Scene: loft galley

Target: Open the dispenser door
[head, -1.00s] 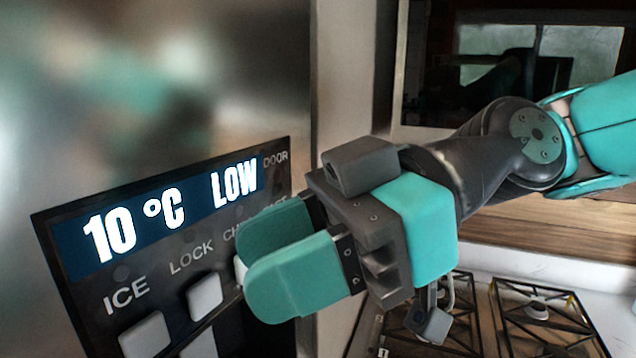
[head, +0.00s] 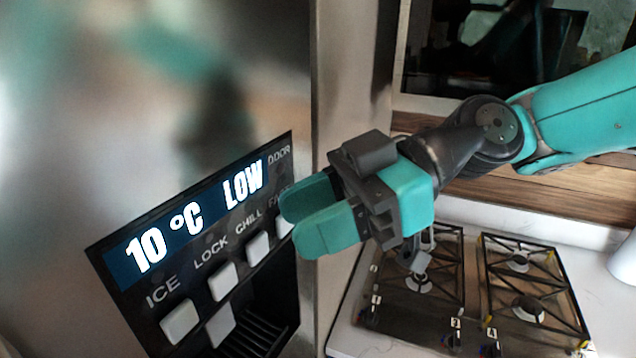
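The dispenser panel (head: 113,252) is a dark, tilted-looking rectangle on the steel fridge front. Its lit display (head: 205,225) reads "10 °C LOW". Below it are pale buttons: the ICE button (head: 180,322), the LOCK button (head: 222,281) and the CHILL button (head: 258,247). A button under FAST is mostly hidden by my fingers. The DOOR label (head: 279,155) is at the upper right; I see no button by it. Below is a dark recess with a slatted tray (head: 262,335). My gripper (head: 287,222) has its teal fingers together, empty, in front of the panel's right edge; contact cannot be told.
The steel fridge front (head: 60,120) fills the left. A gas hob (head: 470,290) with black grates is on the pale counter at lower right. A wooden backsplash (head: 560,200) and a dark window or oven glass lie behind my arm. A white object (head: 625,265) stands at the right edge.

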